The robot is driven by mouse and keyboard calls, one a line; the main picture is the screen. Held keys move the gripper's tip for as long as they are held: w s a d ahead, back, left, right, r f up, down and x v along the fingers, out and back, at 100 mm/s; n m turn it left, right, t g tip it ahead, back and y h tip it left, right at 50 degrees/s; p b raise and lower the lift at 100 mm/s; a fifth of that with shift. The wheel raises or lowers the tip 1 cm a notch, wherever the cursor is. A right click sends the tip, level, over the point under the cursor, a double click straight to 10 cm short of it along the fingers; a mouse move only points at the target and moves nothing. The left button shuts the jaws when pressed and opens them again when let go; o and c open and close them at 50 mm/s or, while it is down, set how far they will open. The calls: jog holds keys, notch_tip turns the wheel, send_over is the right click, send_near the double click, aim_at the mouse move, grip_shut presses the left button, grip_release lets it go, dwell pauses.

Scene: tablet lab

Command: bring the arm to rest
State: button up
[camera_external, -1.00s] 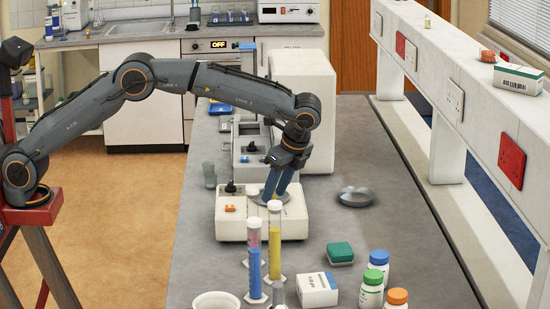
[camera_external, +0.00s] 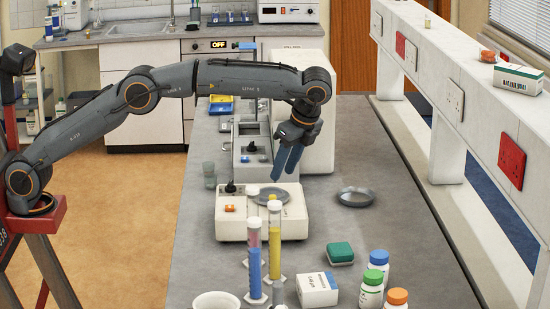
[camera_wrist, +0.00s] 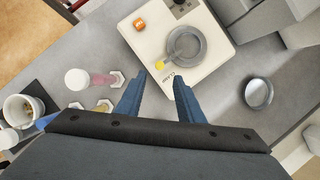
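My gripper (camera_external: 289,159) hangs in the air above the cream balance-like device (camera_external: 232,228), its fingers pointing down. In the wrist view my gripper (camera_wrist: 158,78) shows two blue fingers apart with nothing between them. A round grey pan (camera_external: 271,196) sits on the device, and it also shows in the wrist view (camera_wrist: 186,45) with a small yellow thing at its edge. My arm stretches from the red mount at the left across to above the bench.
Tall cylinders with blue (camera_external: 255,268) and yellow (camera_external: 275,255) contents stand in front of the device. A grey dish (camera_external: 355,197) lies to its right. A green block (camera_external: 340,253), a white box (camera_external: 317,289) and capped bottles (camera_external: 371,288) stand near the front. A white shelf (camera_external: 455,60) runs along the right.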

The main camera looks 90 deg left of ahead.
jog(key=shift+n+h, duration=0.5)
jog(key=shift+n, duration=0.3)
jog(key=s+a+f+p, duration=0.1)
jog(key=s+f, duration=0.1)
jog(key=s, duration=0.3)
jog(key=s+f+p, duration=0.2)
jog(key=s+f, duration=0.1)
jog(key=s, duration=0.3)
jog(key=s+a+f+p, duration=0.1)
jog(key=s+f, duration=0.2)
jog(key=s, duration=0.2)
jog(key=shift+s+a+f, duration=0.2)
jog(key=shift+s+a, duration=0.1)
jog(key=shift+s, duration=0.05)
jog(key=s+d+f+n+t+h+b, duration=0.1)
jog(key=s+d+f+n+t+b, duration=0.1)
jog(key=s, duration=0.8)
jog(key=s+d+f+n+t+h+b, duration=0.1)
jog(key=s+f+n, duration=0.4)
jog(key=s, duration=0.6)
notch_tip(320, 180, down, 2)
jog(key=shift+d+t+b, duration=0.4)
jog(key=shift+t+b, duration=0.1)
jog(key=shift+t, duration=0.1)
jog(key=shift+w, duration=0.1)
